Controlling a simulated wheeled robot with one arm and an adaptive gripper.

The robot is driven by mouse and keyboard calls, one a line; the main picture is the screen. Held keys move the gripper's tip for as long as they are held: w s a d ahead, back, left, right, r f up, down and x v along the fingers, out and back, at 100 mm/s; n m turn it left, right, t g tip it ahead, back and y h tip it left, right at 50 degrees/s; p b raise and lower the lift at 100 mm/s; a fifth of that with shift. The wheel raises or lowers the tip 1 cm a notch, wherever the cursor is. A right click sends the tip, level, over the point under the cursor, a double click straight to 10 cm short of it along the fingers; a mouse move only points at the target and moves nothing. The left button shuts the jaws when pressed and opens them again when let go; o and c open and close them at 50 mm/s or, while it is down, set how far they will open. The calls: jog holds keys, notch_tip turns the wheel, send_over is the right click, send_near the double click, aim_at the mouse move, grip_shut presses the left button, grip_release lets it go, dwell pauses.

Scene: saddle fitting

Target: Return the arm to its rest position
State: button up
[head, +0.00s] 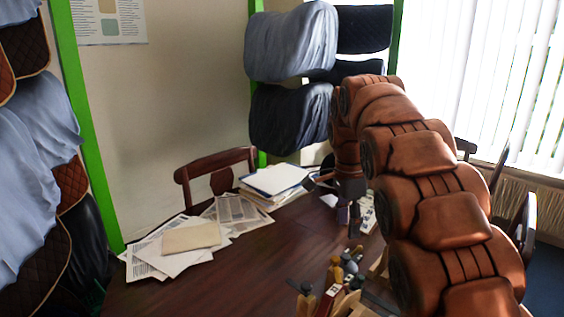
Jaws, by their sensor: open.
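My arm, brown with dark joint caps, rises from the lower right of the head view, arches over and bends down at its far end. My gripper (349,222) hangs from that end, pointing down above the dark wooden table (235,272). It is small and dark in this view. I see nothing held in it. Whether its tips touch anything below cannot be told.
Loose papers (150,258) with a tan pad (191,237) and a paper stack (273,180) lie on the table. Small upright pieces (335,275) crowd near my arm. A wooden chair (221,179) stands behind. Draped racks hold blue covers (291,42). The table's front left is clear.

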jog(key=s+f+n+p, duration=0.2)
jog(key=s+n, duration=0.6)
jog(key=s, duration=1)
jog(key=s+d+f+n+g+p, duration=0.1)
jog(key=s+f+n+p, duration=0.2)
jog(key=s, duration=1.6)
jog(key=shift+s+f+n+y, duration=0.3)
jog(key=shift+f+n, duration=1.05)
jog(key=shift+n, duration=1.05)
